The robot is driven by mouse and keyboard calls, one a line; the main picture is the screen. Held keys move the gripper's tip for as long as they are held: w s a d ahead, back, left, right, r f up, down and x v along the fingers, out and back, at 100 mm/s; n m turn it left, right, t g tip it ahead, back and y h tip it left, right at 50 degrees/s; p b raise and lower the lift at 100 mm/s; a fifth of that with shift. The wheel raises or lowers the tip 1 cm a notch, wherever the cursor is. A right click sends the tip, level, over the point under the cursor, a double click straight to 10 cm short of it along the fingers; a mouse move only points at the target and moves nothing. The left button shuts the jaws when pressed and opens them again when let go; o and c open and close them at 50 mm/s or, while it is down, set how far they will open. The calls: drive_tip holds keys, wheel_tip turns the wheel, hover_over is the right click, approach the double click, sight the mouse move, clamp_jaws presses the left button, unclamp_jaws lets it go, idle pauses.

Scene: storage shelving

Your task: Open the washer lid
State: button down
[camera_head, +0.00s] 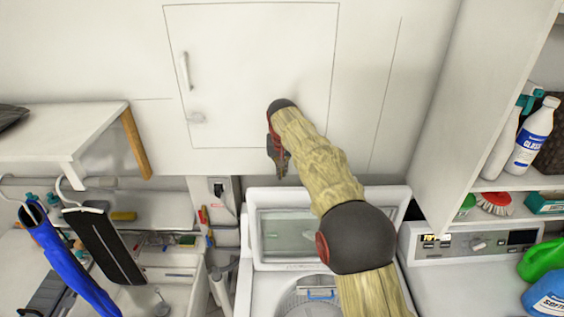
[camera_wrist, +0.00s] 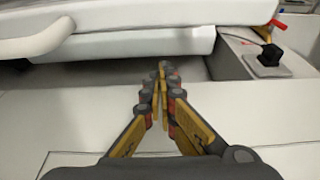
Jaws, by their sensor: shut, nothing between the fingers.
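The washer (camera_head: 245,295) stands at the bottom middle of the head view. Its white lid (camera_head: 285,235), with a glass panel, is raised and leans back toward the wall. The round drum opening (camera_head: 310,300) shows below it, partly hidden by my arm. My gripper (camera_head: 279,168) is above and behind the lid's upper edge, in front of the white wall. In the wrist view my gripper (camera_wrist: 161,75) is shut with nothing between its fingers, apart from the white surfaces ahead. I cannot tell from that view which surface is the lid.
A closed wall cabinet door (camera_head: 250,70) is above my gripper. A shelf unit (camera_head: 440,150) with bottles stands at the right, above another appliance (camera_head: 470,245). A sink counter (camera_head: 150,220) and hanging clothes (camera_head: 70,260) are at the left. A black plug (camera_wrist: 268,57) shows in the wrist view.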

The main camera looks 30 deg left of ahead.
sight(283, 197)
drive_tip(key=s+d, duration=0.2)
drive_tip(key=s, duration=0.1)
drive_tip(key=shift+s, duration=0.2)
idle(0.4)
drive_tip(key=s+d+b, duration=0.1)
drive_tip(key=s+b, duration=0.1)
drive_tip(key=s+d+b, duration=0.1)
drive_tip(key=s+d, duration=0.1)
drive_tip(key=s, duration=0.1)
drive_tip(key=s+d+b, duration=0.1)
drive_tip(key=s+b, duration=0.1)
drive_tip(key=s, duration=0.1)
drive_tip(key=shift+d+r+b, duration=0.1)
drive_tip(key=shift+d+b, duration=0.05)
drive_tip(key=shift+b, duration=0.2)
drive_tip(key=shift+r, duration=0.1)
